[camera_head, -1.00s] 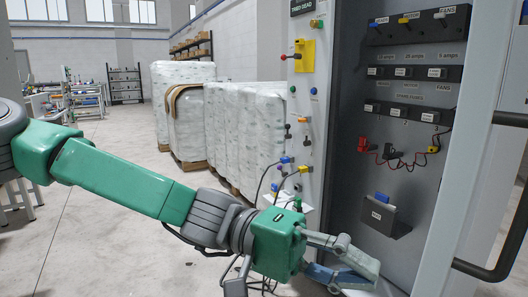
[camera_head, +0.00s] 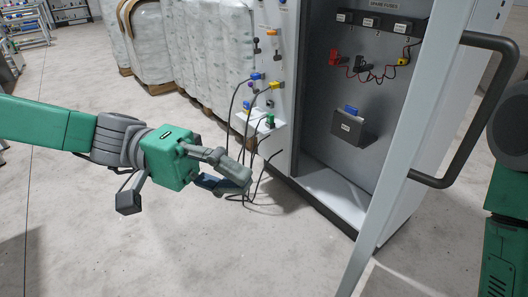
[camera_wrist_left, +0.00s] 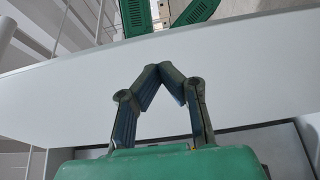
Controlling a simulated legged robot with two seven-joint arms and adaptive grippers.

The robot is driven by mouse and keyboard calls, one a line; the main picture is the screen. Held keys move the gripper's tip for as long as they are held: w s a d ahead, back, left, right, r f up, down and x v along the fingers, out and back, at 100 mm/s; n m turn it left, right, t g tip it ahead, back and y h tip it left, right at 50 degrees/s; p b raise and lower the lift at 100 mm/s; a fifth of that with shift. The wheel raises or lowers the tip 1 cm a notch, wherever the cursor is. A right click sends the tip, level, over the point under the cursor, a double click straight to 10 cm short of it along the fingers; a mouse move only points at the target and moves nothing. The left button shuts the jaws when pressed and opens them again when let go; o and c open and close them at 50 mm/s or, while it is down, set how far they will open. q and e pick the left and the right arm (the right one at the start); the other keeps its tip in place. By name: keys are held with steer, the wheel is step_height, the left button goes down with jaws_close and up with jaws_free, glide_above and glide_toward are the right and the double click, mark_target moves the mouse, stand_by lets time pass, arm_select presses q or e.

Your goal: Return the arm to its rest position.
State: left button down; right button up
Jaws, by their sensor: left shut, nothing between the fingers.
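My left arm comes in from the left in the head view, green with grey joints. Its gripper (camera_head: 243,181) hangs in free air in front of the cabinet, fingers toward the right, with nothing held. In the left wrist view the two dark fingertips (camera_wrist_left: 160,70) meet in a peak, shut and empty. Part of my green right arm shows at the right edge of the head view; its gripper is out of view.
The open grey cabinet (camera_head: 320,187) stands right of the gripper, with a door handle (camera_head: 493,110) further right. Black cables (camera_head: 250,150) hang from its side panel, close behind the fingers. Wrapped pallets (camera_head: 208,50) stand behind. The floor at lower left is clear.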

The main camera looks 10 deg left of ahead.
arm_select(q)
steer(key=s+a+f+n+y+p, duration=0.1)
steer(key=s+f+y+p, duration=0.15)
steer(key=f, duration=0.55)
steer(key=s+a+f+n+t+y+p, duration=0.15)
steer(key=s+f+y, duration=0.25)
steer(key=f, duration=0.5)
steer(key=s+a+f+n+y+p, duration=0.2)
steer(key=s+f+y, duration=0.2)
steer(key=f, duration=0.4)
steer(key=s+a+f+m+t+y+p, duration=0.1)
steer(key=a+f+t+y+p, duration=0.1)
steer(key=a, duration=0.6)
steer(key=s+a+f+m+t+y+p, duration=0.1)
steer(key=a+f+y+p, duration=0.1)
steer(key=a+y, duration=0.3)
steer(key=a+f, duration=0.1)
steer(key=a, duration=0.2)
steer(key=shift+s+f+t, duration=0.2)
steer(key=shift+f+t, duration=0.15)
arm_select(e)
step_height(320, 180, up, 10)
steer(key=shift+a, duration=0.2)
steer(key=shift+a, duration=0.1)
